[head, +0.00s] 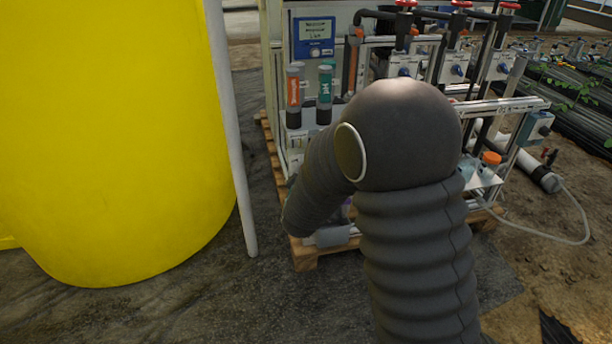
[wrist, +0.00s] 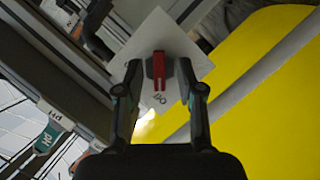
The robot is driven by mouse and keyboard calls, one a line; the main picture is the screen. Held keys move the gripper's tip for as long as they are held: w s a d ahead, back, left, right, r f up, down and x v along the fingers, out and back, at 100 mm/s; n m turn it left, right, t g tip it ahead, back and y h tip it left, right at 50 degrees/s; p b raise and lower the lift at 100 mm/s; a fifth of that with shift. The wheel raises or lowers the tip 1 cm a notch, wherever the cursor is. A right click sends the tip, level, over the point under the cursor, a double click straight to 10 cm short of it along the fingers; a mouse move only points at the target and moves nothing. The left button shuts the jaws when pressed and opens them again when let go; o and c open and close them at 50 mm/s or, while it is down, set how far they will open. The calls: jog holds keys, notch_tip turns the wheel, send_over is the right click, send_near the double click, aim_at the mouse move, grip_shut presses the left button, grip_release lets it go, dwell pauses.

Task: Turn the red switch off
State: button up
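The red switch (wrist: 159,71) shows in the wrist view, on a pale square plate (wrist: 190,55). Its long red handle points down in the picture, toward dark lettering that looks like "OFF". My gripper (wrist: 159,66) is open, with one finger on each side of the switch. A gap shows between each finger and the red handle. Whether the fingertips touch the plate cannot be told. In the head view my arm hides both the switch and the gripper.
A large yellow tank (head: 110,130) stands at left, with a pale upright pole (head: 232,140) beside it. The skid stands on a wooden pallet (head: 303,258). Labelled tubes (head: 324,90) and a blue controller (head: 314,36) are above. A thin hose (head: 560,238) lies at right.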

jog(key=v, duration=1.2)
dwell(0.4)
jog(key=s+a+f+m+g+y, duration=0.2)
jog(key=s+a+f+g+y, duration=0.1)
jog(key=s+a+f+g, duration=0.4)
jog(key=s+d+m+g, duration=0.1)
jog(key=s+d+g, duration=0.2)
jog(key=s, duration=0.2)
jog(key=s+d+r+m+h+p, duration=0.1)
jog(key=s+d+r+m, duration=0.1)
jog(key=s+d+r, duration=0.2)
jog(key=s+d+r+m+h+p, duration=0.1)
jog(key=s+d+r, duration=0.3)
jog(key=d+r, duration=0.4)
jog(key=s+d+r+m+h+p, duration=0.1)
jog(key=s+d+r+m, duration=0.2)
jog(key=d, duration=0.8)
notch_tip(320, 180, up, 4)
jog(key=shift+s+d+r+m+t, duration=0.15)
jog(key=shift+s+m+t, duration=0.15)
jog(key=shift+s, duration=0.7)
